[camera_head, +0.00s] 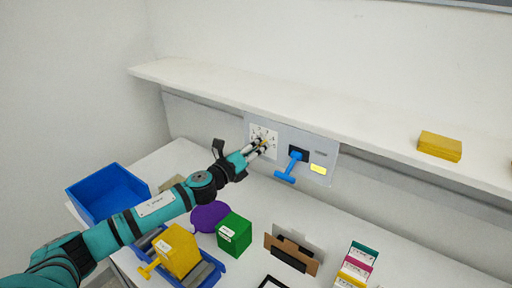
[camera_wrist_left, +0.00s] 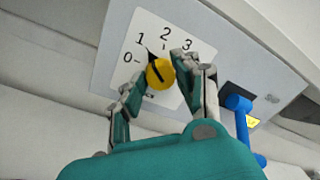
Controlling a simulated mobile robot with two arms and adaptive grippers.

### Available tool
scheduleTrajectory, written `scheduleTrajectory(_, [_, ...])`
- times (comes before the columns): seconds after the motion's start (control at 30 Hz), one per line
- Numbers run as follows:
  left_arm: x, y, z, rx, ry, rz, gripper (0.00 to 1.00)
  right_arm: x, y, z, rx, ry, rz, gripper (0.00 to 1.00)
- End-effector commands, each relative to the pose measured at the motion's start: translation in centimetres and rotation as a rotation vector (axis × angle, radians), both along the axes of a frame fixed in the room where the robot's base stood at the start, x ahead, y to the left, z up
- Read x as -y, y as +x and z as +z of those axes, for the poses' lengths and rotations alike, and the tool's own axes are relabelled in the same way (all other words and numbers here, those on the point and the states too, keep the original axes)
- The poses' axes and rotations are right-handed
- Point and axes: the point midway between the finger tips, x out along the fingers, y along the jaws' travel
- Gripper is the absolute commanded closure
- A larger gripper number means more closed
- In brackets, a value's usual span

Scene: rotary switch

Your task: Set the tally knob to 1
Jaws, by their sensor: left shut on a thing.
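The yellow tally knob (camera_wrist_left: 160,74) sits on a white dial plate (camera_wrist_left: 128,72) with the numbers 0, 1, 2 and 3 visible around it. A dark line on the knob slants to the upper left, roughly toward the 1. My left gripper (camera_wrist_left: 157,77) has its fingers on either side of the knob and is shut on it. In the head view my left gripper (camera_head: 261,147) reaches the dial plate (camera_head: 256,133) from the left, and its fingers mostly cover the knob. My right gripper is not in view.
The grey panel (camera_head: 331,152) also carries a blue T-shaped handle (camera_head: 291,167) and a yellow label (camera_head: 319,169). A white shelf (camera_head: 290,108) runs above it. Below stand a blue bin (camera_head: 108,193), a green box (camera_head: 234,234), a purple object (camera_head: 208,217) and a brown holder (camera_head: 290,254).

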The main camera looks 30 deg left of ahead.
Motion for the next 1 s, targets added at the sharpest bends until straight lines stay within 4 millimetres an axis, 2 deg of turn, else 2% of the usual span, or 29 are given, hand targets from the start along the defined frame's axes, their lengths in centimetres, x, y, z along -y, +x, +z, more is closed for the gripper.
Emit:
scheduleTrajectory(0.03, [-0.1,0.0,0.1,0.002,0.001,0.002,0.66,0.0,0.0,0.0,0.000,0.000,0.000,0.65])
scheduleTrajectory(0.2, [-0.1,0.0,0.1,0.002,0.002,0.001,0.46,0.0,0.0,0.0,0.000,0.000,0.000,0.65])
scheduleTrajectory(0.57, [-0.2,-0.5,-0.1,-0.002,0.002,0.001,0.46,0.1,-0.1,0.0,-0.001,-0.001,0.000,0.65])
scheduleTrajectory(0.67, [-0.4,-1.7,-0.3,-0.003,0.003,0.001,0.46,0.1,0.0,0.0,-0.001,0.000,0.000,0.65])
scheduleTrajectory(1.0, [-1.4,-7.5,-0.5,-0.004,0.001,0.002,0.46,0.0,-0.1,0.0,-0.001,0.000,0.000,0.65])
